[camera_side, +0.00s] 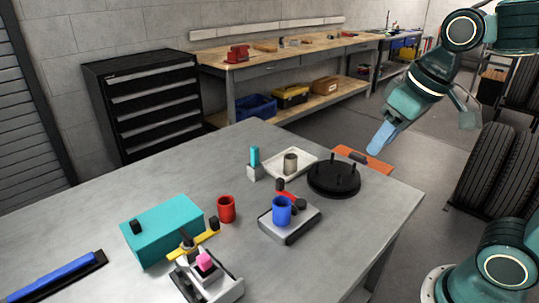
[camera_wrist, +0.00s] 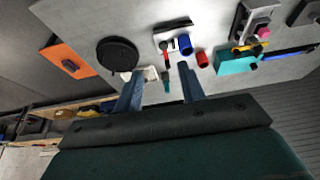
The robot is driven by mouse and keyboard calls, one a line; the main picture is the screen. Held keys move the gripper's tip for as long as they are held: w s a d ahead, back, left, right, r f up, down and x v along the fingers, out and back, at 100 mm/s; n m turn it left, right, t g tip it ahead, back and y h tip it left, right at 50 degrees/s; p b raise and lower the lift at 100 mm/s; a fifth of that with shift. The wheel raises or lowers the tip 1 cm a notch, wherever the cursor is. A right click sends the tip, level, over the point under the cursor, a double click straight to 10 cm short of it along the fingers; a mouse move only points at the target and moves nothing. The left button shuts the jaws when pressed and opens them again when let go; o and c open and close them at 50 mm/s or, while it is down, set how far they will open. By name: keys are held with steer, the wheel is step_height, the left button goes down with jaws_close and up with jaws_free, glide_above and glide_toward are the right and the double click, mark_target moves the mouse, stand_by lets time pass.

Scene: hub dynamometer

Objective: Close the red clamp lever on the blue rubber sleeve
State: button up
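The blue rubber sleeve (camera_side: 282,211) stands upright on a grey base block (camera_side: 293,228) on the table. The red clamp lever (camera_side: 289,196) shows behind the sleeve, with dark knob-like parts beside it; the sleeve partly hides it. In the wrist view the sleeve (camera_wrist: 185,44) and the red lever (camera_wrist: 166,57) lie beyond the fingers, near the top middle. My gripper (camera_side: 377,146) is raised beyond the table's right side, well apart from the sleeve. In the wrist view its two blue fingers (camera_wrist: 160,78) are spread with nothing between them.
A black disc with upright pegs (camera_side: 335,180), an orange plate (camera_side: 362,160), a white tray with a grey cylinder (camera_side: 290,163) and a cyan cylinder (camera_side: 254,160) stand behind the base. A red cup (camera_side: 226,208), teal box (camera_side: 162,232) and pink-topped clamp (camera_side: 205,262) lie left.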

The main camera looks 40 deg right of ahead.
steer(key=w+g, duration=0.2)
steer(key=w, duration=1.1)
steer(key=g, duration=0.2)
glide_above(280, 179)
step_height(280, 179, down, 9)
steer(key=shift+f, duration=0.15)
step_height(280, 179, down, 14)
steer(key=shift+r, duration=0.1)
steer(key=shift+c, duration=0.2)
jaws_close()
